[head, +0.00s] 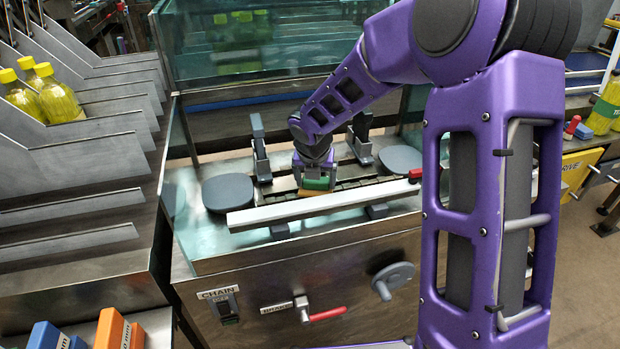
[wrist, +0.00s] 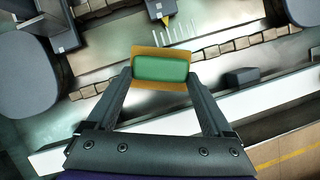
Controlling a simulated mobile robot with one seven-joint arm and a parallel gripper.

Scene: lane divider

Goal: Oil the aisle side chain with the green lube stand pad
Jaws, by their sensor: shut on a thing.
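My gripper (wrist: 160,78) is shut on the green pad (wrist: 160,68), which has an orange-tan backing. In the head view the pad (head: 316,184) is low over the machine bed, behind the pale front rail. The nearer chain (wrist: 222,48), a row of tan-grey links, runs slantwise behind the pad and shows on both sides of it. The pad hides part of this chain; I cannot tell whether they touch. A second stretch of links (wrist: 98,8) shows at the top of the wrist view, farther from the rail.
The pale rail (head: 300,208) runs along the front of the bed. Grey round discs (head: 230,193) (head: 400,158) and upright grey brackets (head: 261,160) (head: 361,140) flank my gripper. A glass guard (head: 260,45) stands behind. The front panel has a red-handled lever (head: 325,314).

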